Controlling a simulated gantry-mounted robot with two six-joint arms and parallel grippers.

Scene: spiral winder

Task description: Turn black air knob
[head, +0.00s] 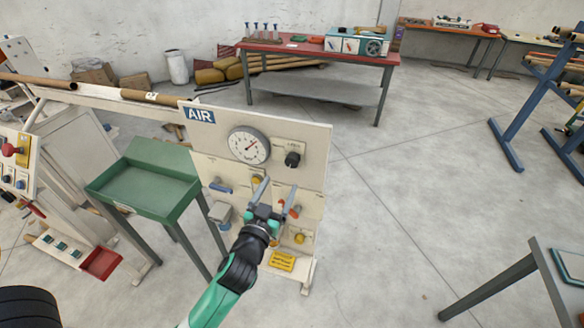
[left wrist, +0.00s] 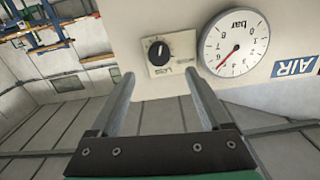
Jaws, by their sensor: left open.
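The black air knob (head: 292,159) sits on a pale square plate on the AIR panel (head: 318,145), right of and below the round pressure gauge (head: 249,146). In the left wrist view the knob (left wrist: 159,52) appears upside down, beyond and between the fingertips, beside the gauge (left wrist: 235,43). My left gripper (head: 275,190) is open and empty in front of the panel, below the knob and apart from it. Its two fingers also show in the left wrist view (left wrist: 160,82). My right gripper is not seen.
Below the knob the panel carries a blue-handled valve (head: 220,187), yellow knobs (head: 299,238) and a yellow label (head: 282,261). A green tray table (head: 143,200) stands close on the left. A red-topped bench (head: 275,47) stands behind.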

